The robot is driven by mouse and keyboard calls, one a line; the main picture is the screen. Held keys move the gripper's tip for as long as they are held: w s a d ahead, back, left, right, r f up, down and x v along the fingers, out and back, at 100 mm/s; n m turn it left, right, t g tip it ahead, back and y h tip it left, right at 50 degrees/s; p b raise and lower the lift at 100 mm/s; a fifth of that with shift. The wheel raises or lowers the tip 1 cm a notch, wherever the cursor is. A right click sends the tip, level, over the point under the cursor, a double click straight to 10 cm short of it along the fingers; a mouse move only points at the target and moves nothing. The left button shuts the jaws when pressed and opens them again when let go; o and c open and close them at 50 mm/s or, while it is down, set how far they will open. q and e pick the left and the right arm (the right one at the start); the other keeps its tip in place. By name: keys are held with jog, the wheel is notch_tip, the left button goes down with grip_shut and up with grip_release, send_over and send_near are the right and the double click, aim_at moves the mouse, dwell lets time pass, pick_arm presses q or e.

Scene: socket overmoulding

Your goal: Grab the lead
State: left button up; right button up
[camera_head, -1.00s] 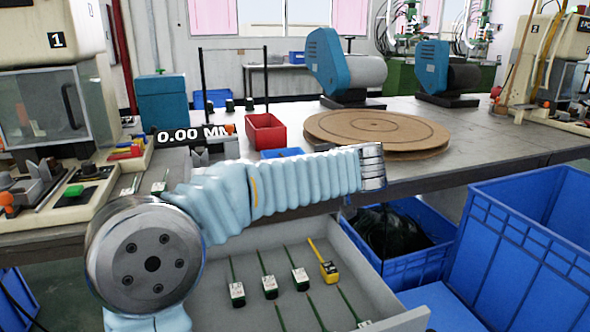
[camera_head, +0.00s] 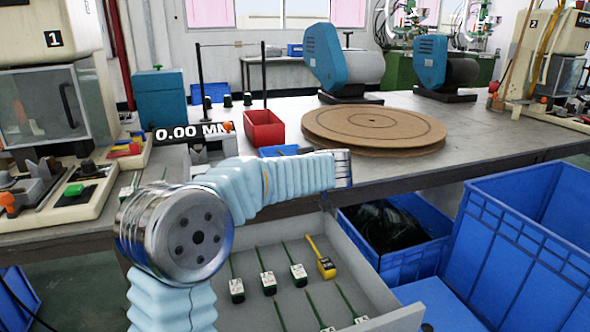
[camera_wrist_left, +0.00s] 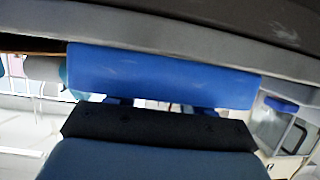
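Several leads lie in a grey open tray (camera_head: 378,262) below the table's front edge. One is yellow with a yellow-and-black block (camera_head: 326,267); the others are dark green with white blocks, such as this green lead (camera_head: 268,283). More green leads lie partly hidden on the table at the left, behind my arm. My left arm, in a pale blue sleeve, reaches across above the tray; its silver wrist ring is at the table's front edge. My right gripper is not seen.
Blue bins (camera_head: 530,235) stand right of the tray, one holding something black. On the table (camera_head: 470,140) are a red bin (camera_head: 264,129), brown round discs (camera_head: 374,130) and a gauge reading 0.00. A blue block (camera_wrist_left: 160,75) crosses the left wrist view.

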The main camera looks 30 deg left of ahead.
pick_arm(q)
jog(key=c, duration=0.8)
jog(key=shift+o, duration=0.2)
